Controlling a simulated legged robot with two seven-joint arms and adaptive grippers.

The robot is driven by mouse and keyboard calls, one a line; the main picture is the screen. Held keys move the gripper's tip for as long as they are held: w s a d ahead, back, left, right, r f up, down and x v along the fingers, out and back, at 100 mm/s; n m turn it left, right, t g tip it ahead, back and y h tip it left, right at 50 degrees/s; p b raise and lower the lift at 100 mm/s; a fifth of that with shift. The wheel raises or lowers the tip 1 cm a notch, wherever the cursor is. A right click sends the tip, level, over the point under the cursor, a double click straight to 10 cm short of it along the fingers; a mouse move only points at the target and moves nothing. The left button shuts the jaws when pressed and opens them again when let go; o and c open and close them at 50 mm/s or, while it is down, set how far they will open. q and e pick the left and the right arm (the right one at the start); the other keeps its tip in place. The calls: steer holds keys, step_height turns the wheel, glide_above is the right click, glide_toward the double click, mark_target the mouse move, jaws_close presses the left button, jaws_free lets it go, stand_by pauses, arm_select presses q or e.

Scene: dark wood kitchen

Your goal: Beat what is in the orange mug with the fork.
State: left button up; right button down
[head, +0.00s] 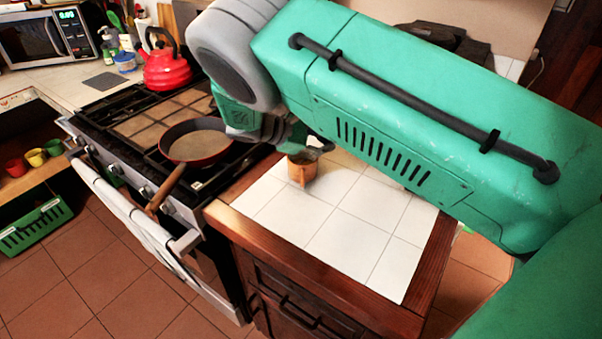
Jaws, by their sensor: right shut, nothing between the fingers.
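The orange mug (301,172) stands upright on the white tiled counter (345,235), near its back left edge by the stove. My right arm reaches in from the right, and my right gripper (318,148) is at the mug's rim, shut and holding nothing. The arm covers most of the gripper, and I cannot tell whether it touches the mug. The mug's contents are too small to make out. I see no fork in this view. My left gripper is not in view.
A red frying pan (196,141) sits on the gas stove (130,125), its handle sticking out over the front. A red kettle (166,68) stands behind it. The front of the tiled counter is clear. A microwave (45,38) stands at the back left.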

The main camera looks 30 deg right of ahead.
step_height(320, 180, up, 7)
steer(key=p, duration=0.5)
steer(key=shift+r, duration=0.2)
steer(key=shift+d+r, duration=0.1)
steer(key=shift+r, duration=0.2)
steer(key=shift+d+f, duration=0.1)
step_height(320, 180, up, 4)
steer(key=p, duration=0.3)
stand_by(0.3)
